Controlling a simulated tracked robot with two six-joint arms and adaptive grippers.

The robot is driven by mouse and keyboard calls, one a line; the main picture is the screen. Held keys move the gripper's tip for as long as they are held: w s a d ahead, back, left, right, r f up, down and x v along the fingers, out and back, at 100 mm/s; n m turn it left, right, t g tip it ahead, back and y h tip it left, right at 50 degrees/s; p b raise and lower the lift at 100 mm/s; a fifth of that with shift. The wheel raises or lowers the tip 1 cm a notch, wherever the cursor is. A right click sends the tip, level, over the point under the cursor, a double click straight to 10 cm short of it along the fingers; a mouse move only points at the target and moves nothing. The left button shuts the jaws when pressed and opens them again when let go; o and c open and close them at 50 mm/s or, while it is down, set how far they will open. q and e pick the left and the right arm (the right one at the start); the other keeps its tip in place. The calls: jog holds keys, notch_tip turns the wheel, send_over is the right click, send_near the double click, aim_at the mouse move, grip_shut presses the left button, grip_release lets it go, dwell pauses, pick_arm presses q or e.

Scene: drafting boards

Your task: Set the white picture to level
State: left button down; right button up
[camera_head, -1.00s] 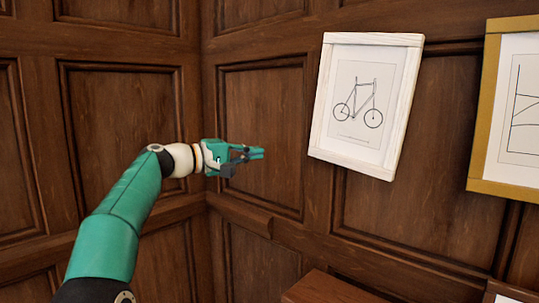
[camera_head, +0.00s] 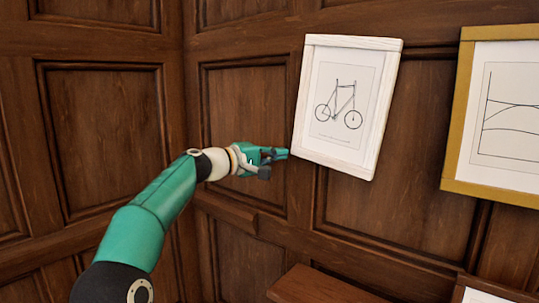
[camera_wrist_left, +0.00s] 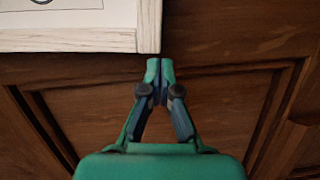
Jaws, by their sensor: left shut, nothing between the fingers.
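The white picture (camera_head: 383,118), a white wooden frame around a bicycle drawing, hangs on the panelled wall. It sits tilted, its right side lower than its left compared with the panel lines. My left gripper (camera_head: 287,153) is shut and empty, its tips at the picture's lower left corner. In the left wrist view, the closed fingertips (camera_wrist_left: 160,68) are just beside a corner of the white frame (camera_wrist_left: 100,40). I cannot tell whether they touch it. My right gripper is not in view.
A gold-framed picture (camera_head: 452,130) with a line graph hangs to the right. Below are a wooden ledge (camera_head: 310,288) and part of another framed sheet (camera_head: 485,292) at the lower right. The wall left of the white picture is bare panelling.

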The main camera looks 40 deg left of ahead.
pick_arm(q)
jog(key=shift+w, duration=0.1)
jog(key=d+b, duration=0.1)
jog(key=d+f+n+b, duration=0.1)
jog(key=d+f+b, duration=0.1)
jog(key=shift+w+d+n+b, duration=0.1)
jog(key=shift+w+n+b, duration=0.2)
jog(key=shift+w+b, duration=0.1)
